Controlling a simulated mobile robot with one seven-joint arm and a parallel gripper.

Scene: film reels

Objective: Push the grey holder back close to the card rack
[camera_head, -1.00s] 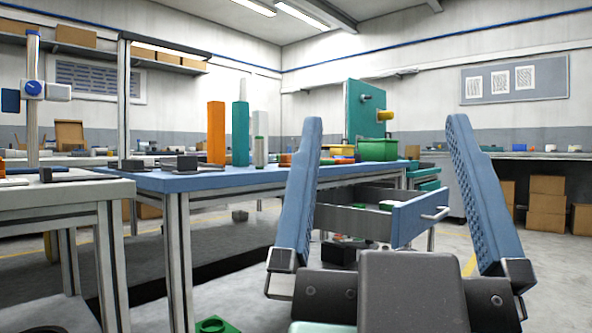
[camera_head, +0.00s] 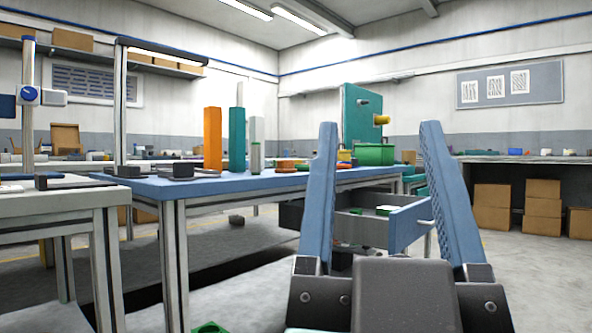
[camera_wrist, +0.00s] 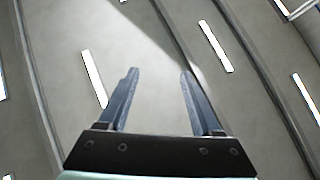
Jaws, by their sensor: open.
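My gripper (camera_head: 380,130) is raised in front of the head camera, its two blue fingers apart and nothing between them. It is also open and empty in the wrist view (camera_wrist: 159,73), which faces the ceiling and its lights. I cannot pick out the grey holder or the card rack for certain. Low dark grey pieces (camera_head: 182,171) lie on the blue table (camera_head: 232,185), left of an orange block (camera_head: 213,140), a teal block (camera_head: 237,140) and a pale block (camera_head: 257,145). My gripper is apart from them and hides part of the table's right end.
A grey-white table (camera_head: 50,200) stands at the left. An open drawer (camera_head: 408,222) juts out under the blue table, behind my gripper. A green bin (camera_head: 374,154) sits at the far right end. Cardboard boxes (camera_head: 542,207) stand by the right wall. Floor at the right is clear.

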